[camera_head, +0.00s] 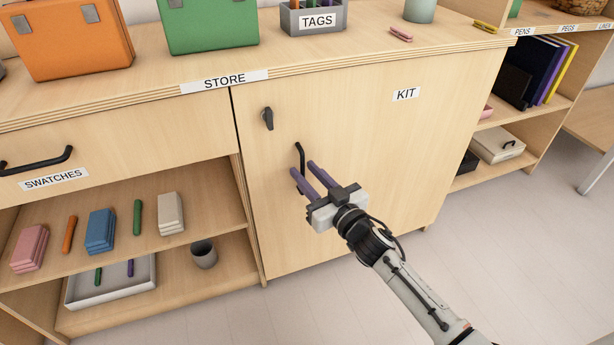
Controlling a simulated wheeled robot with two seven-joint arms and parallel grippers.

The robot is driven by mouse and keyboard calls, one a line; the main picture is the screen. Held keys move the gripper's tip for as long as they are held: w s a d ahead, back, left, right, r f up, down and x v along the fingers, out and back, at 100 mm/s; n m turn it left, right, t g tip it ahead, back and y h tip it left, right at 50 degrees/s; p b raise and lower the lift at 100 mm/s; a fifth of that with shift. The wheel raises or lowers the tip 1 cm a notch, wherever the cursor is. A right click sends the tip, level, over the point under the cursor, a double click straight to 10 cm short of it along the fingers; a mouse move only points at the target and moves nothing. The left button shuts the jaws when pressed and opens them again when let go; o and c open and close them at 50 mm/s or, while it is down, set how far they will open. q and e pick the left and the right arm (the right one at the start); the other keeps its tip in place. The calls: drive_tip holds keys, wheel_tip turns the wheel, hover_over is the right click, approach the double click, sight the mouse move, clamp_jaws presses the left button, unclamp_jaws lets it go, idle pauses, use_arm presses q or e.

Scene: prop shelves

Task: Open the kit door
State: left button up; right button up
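The kit door (400,160) is a pale wood panel with a KIT label (406,94) at its upper right; it looks shut. A dark vertical handle (299,154) is on its left part. A dark turn latch or key (268,118) is above and left of the handle. My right gripper (303,167) is open, its two purple fingers apart and pointing at the door. The fingertips are at the handle's lower end, one on each side of it in the picture. I cannot tell whether they touch it. My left gripper is out of view.
Left of the door are a SWATCHES drawer (110,150) and open shelves with coloured stacks, a tray (110,281) and a grey cup (204,254). Boxes stand on the counter (160,85) above. Open shelving is at right. The floor (520,250) before the door is clear.

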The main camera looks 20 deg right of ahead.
drive_tip(key=shift+w, duration=0.15)
clamp_jaws()
